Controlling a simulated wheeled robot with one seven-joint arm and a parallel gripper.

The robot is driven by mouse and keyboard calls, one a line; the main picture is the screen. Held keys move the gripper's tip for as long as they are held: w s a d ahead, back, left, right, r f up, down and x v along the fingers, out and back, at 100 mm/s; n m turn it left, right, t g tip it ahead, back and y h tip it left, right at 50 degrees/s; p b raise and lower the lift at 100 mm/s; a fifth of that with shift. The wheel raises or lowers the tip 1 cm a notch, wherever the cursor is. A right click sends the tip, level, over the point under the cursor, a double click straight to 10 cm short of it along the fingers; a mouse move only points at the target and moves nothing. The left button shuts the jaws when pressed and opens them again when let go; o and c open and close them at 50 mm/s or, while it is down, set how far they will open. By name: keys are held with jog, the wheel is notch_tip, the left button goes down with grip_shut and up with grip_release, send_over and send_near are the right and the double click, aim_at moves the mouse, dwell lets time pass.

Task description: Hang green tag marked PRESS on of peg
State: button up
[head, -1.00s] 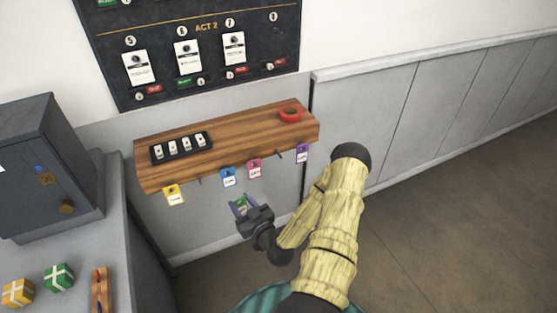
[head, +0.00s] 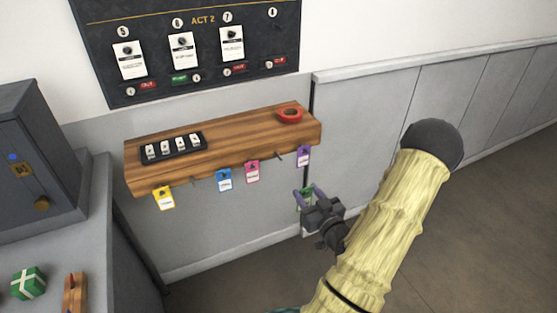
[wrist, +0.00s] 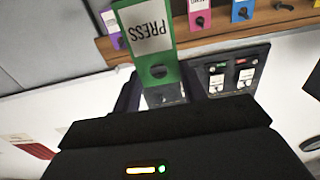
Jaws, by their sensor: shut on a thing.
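The green tag (wrist: 150,38) reads PRESS upside down in the wrist view, with a round hole near its gripped end. My gripper (head: 306,196) is shut on it, below the right end of the wooden shelf; only a sliver of green shows in the head view. The shelf (head: 228,148) has a row of pegs along its front. Bare pegs show between the yellow and blue tags (head: 195,181) and between the pink and purple tags (head: 279,156). The held tag is apart from the pegs in the head view.
A yellow tag (head: 163,198), blue tag (head: 224,180), pink tag (head: 252,171) and purple tag (head: 304,157) hang on pegs. A black tray (head: 173,147) and red ring (head: 290,115) lie on the shelf. A grey counter (head: 95,235) stands left. Floor at right is clear.

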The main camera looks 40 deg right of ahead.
aim_at(281, 160)
jog(key=p+x, duration=0.1)
jog(key=x, duration=1.3)
jog(key=shift+p, duration=0.35)
jog(key=shift+w, duration=0.15)
jog(key=x, duration=0.3)
jog(key=shift+w+p, duration=0.35)
jog(key=shift+p, duration=0.05)
jog(key=shift+f+b, duration=0.3)
jog(key=o, duration=0.9)
jog(key=shift+o, duration=0.2)
